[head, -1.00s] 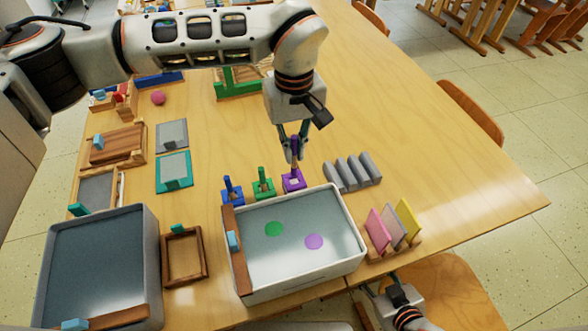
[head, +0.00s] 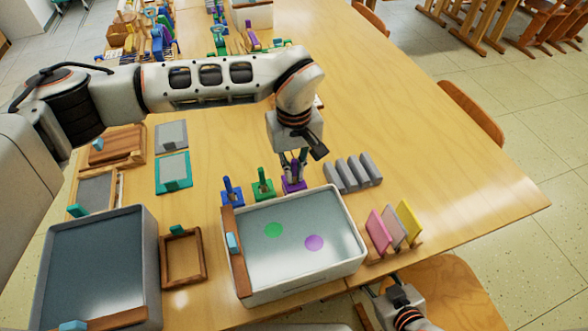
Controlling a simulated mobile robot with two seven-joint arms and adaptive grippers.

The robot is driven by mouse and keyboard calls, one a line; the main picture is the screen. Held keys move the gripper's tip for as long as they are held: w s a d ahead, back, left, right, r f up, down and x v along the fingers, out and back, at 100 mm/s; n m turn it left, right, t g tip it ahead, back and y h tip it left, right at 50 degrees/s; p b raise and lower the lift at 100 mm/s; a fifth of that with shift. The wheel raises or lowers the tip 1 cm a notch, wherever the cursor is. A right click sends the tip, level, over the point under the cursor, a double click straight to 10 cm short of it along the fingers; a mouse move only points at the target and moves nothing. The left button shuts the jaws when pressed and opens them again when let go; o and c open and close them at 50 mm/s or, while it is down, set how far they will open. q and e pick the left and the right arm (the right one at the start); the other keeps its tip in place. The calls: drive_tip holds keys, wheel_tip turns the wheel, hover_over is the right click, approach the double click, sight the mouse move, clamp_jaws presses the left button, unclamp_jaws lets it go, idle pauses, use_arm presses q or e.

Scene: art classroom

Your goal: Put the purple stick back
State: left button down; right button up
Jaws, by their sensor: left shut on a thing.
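The purple stick is mostly hidden between the fingers of my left gripper (head: 294,165), which is shut on it. The gripper points down over the purple holder (head: 293,185), the rightmost of three small holders behind the white water tray. I cannot tell how deep the stick sits in the holder. A blue stick in its blue holder (head: 232,196) and a green stick in its green holder (head: 263,190) stand to the left. My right gripper (head: 395,290) is at the lower right, by the chair; its fingers are not clear enough to judge.
The white tray (head: 352,250) holds liquid with a green spot (head: 273,230) and a purple spot (head: 314,243). A grey ridged block (head: 353,172) stands close right of the purple holder. Coloured panels (head: 380,231) stand in a wooden rack. The table's right side is clear.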

use_arm(q)
drive_tip(key=c, duration=2.2)
unclamp_jaws()
drive_tip(key=shift+o, duration=0.2)
wheel_tip(320, 180, up, 11)
drive_tip(key=shift+r, duration=0.65)
